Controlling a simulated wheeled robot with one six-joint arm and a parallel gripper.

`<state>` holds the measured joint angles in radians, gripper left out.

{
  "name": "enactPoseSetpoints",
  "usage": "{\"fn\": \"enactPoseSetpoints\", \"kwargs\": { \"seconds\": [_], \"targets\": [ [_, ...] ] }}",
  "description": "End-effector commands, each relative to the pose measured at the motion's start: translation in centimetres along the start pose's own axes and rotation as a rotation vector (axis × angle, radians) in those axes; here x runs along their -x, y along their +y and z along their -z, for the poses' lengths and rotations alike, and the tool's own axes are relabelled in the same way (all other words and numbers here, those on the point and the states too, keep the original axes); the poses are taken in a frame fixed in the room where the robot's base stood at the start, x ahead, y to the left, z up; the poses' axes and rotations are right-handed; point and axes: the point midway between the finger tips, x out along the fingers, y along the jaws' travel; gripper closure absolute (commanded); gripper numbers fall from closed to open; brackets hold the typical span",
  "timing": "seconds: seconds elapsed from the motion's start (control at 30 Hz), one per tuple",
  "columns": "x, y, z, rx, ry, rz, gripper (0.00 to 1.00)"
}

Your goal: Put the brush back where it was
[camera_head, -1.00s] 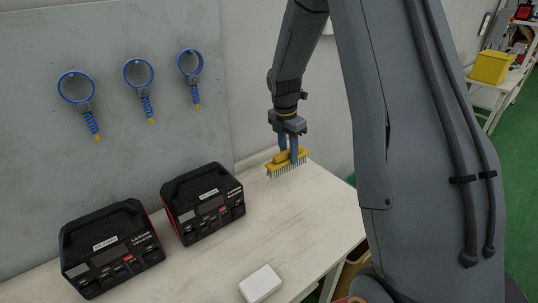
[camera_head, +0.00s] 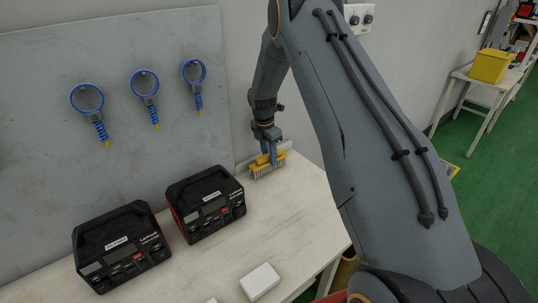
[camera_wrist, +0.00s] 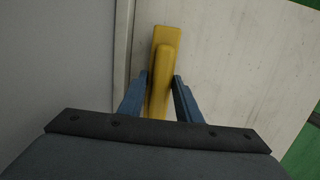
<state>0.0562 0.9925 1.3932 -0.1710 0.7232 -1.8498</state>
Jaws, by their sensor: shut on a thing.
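The yellow brush (camera_head: 268,164) with grey bristles pointing down is at the back right of the white table (camera_head: 292,200), close to the wall. My gripper (camera_head: 270,155) comes down from above and is shut on the brush's yellow body. In the wrist view the brush (camera_wrist: 163,70) runs lengthwise between the two blue fingers of my gripper (camera_wrist: 160,92), over the pale tabletop. I cannot tell whether the bristle tips touch the table.
Two black-and-red devices (camera_head: 207,205) (camera_head: 122,247) stand on the table to the left. A white block (camera_head: 260,281) lies near the front edge. Blue ring-shaped tools (camera_head: 145,85) hang on the grey panel (camera_head: 50,150). The tabletop between brush and block is clear.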

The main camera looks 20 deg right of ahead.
Motion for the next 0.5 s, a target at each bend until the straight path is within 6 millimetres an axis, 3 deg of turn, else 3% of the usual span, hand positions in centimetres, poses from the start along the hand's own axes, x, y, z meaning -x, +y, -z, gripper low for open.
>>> {"fn": "enactPoseSetpoints", "kwargs": {
  "seconds": [0.5],
  "targets": [
    [-0.89, 0.48, 0.06, 0.001, -0.001, -0.002, 0.85]
  ]
}}
